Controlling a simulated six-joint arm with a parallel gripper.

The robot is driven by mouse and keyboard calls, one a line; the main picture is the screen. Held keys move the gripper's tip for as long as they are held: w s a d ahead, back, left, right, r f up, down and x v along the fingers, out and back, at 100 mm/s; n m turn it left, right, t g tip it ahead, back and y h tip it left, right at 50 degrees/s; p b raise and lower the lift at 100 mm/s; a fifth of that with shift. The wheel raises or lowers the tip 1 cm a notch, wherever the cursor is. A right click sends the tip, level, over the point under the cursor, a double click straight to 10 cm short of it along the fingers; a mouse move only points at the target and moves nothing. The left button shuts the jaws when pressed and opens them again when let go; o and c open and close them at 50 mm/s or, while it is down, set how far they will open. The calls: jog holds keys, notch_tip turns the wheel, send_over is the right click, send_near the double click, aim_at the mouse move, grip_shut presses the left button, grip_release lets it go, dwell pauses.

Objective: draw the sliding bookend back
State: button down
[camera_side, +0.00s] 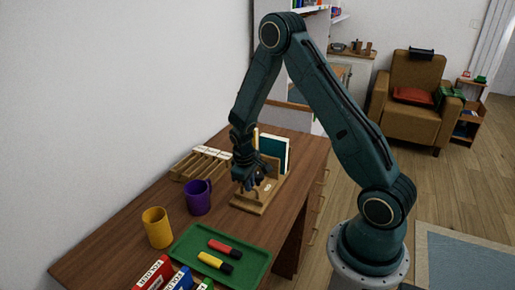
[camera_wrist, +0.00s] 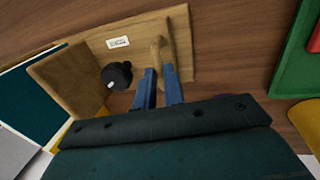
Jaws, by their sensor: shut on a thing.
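The sliding bookend (camera_wrist: 72,75) is a wooden upright panel on a wooden base (camera_wrist: 122,25) with a small white label; the base also shows in the side view (camera_side: 247,205). A black knob (camera_wrist: 117,75) sits close to the panel's right side. A narrow wooden upright handle (camera_wrist: 156,48) rises from the base to the right of the knob. My gripper (camera_wrist: 162,74) has its blue fingers shut on this handle. In the side view my gripper (camera_side: 254,184) is low over the base, hiding part of it. A teal book (camera_side: 273,150) stands behind the panel.
A purple mug (camera_side: 198,198), a yellow mug (camera_side: 157,228) and a wooden sectioned rack (camera_side: 202,163) stand left of the base. A green tray (camera_side: 245,265) with red and yellow markers lies in front. Labelled binders (camera_side: 155,275) stand at the near edge.

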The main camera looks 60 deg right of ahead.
jog(key=shift+a, duration=0.7)
jog(key=c, duration=1.5)
grip_release()
jog(key=shift+a+r, duration=0.45)
jog(key=shift+r, duration=1.8)
jog(key=shift+a+r, duration=0.4)
jog(key=shift+r, duration=1.9)
jog(key=shift+a+r, duration=0.45)
jog(key=shift+r, duration=1.8)
